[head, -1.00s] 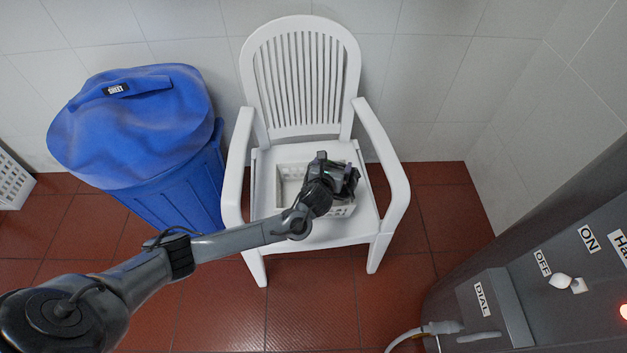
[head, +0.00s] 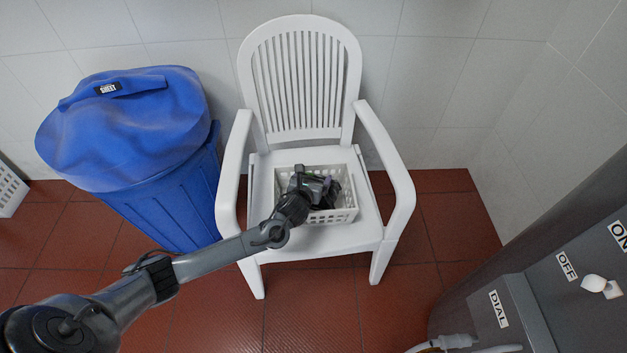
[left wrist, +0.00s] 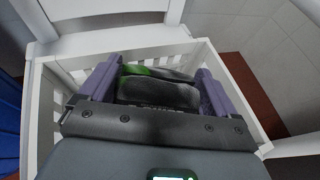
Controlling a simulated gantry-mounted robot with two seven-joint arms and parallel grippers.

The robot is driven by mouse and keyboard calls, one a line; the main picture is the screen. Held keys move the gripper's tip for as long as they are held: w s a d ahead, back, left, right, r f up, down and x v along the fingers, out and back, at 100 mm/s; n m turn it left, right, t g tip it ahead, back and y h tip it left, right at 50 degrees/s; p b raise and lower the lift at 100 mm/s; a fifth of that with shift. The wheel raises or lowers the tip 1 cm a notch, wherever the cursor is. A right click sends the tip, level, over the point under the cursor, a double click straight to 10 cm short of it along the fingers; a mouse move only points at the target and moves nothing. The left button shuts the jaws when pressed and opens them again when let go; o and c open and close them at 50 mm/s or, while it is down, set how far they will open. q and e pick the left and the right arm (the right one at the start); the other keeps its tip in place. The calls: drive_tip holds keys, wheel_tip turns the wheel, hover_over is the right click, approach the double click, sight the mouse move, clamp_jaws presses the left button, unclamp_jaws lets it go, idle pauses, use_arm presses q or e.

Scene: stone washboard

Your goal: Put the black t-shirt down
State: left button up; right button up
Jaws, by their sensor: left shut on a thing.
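A black t-shirt (left wrist: 158,94) with a green patch lies folded between the purple fingers of my left gripper (left wrist: 155,90) in the left wrist view. In the head view my left gripper (head: 325,190) is over or inside a white slatted basket (head: 340,216). The basket also shows around the gripper in the left wrist view (left wrist: 43,105). The gripper is shut on the t-shirt. Dark cloth shows just at the gripper's far side in the head view, mostly hidden by it. Whether the cloth touches the basket floor I cannot tell. My right gripper is not in view.
The basket stands on the seat of a white plastic armchair (head: 262,190), between its armrests. A blue lidded bin (head: 165,195) with blue cloth on top stands left of it. A grey machine (head: 560,290) is at the lower right. A tiled wall is close behind.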

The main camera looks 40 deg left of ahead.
use_arm(q)
drive_tip(key=shift+w+r, duration=0.1)
drive_tip(key=shift+f, duration=0.6)
drive_tip(key=o, duration=0.8)
drive_tip(key=shift+o, duration=0.2)
